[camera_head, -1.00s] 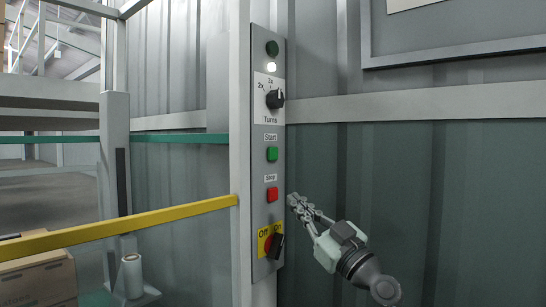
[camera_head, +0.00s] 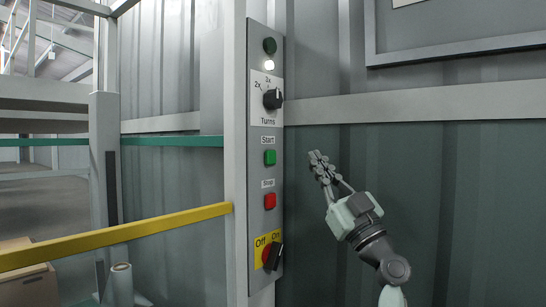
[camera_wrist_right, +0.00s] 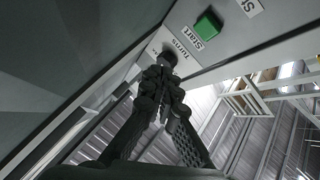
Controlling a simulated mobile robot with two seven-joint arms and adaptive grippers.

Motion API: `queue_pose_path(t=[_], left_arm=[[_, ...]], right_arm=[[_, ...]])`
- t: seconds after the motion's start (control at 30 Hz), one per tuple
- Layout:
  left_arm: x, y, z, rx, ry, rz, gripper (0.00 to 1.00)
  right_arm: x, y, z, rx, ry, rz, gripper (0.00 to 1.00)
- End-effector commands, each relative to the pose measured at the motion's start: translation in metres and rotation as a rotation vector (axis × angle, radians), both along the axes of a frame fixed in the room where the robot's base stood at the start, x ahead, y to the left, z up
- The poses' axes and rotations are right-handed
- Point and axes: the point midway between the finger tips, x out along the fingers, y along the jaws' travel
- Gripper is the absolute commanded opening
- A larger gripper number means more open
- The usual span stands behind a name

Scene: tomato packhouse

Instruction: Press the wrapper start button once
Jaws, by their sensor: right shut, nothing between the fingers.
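The green start button (camera_head: 270,158) sits under its "Start" label on the grey control panel (camera_head: 262,222) in the head view. It also shows at the top of the right wrist view (camera_wrist_right: 208,25). My right gripper (camera_head: 318,156) is shut and empty, to the right of the panel at about the button's height and apart from it in the picture. In the wrist view its closed fingers (camera_wrist_right: 165,62) overlap the panel's "Turns" area. My left gripper is not in view.
The red stop button (camera_head: 270,201) sits below the start button. A turns knob (camera_head: 273,98) and a lit white lamp (camera_head: 269,65) are above, and an off/on switch (camera_head: 272,256) is at the bottom. A yellow bar (camera_head: 130,234) runs left from the post.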

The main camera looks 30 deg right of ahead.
Motion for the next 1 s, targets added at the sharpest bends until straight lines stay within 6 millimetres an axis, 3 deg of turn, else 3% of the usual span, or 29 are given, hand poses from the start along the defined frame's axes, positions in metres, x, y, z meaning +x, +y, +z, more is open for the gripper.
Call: queue_pose_path(t=[0.33,0.63,1.0], left_arm=[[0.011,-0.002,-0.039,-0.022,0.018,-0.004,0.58],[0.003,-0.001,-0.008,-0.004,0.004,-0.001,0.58],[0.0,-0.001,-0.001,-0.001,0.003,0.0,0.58]], right_arm=[[0.047,0.02,0.0,0.002,0.001,0.004,0.0],[0.066,0.028,-0.001,-0.001,0.001,0.001,0.0],[0.069,0.029,0.0,-0.001,0.0,0.001,0.0]])
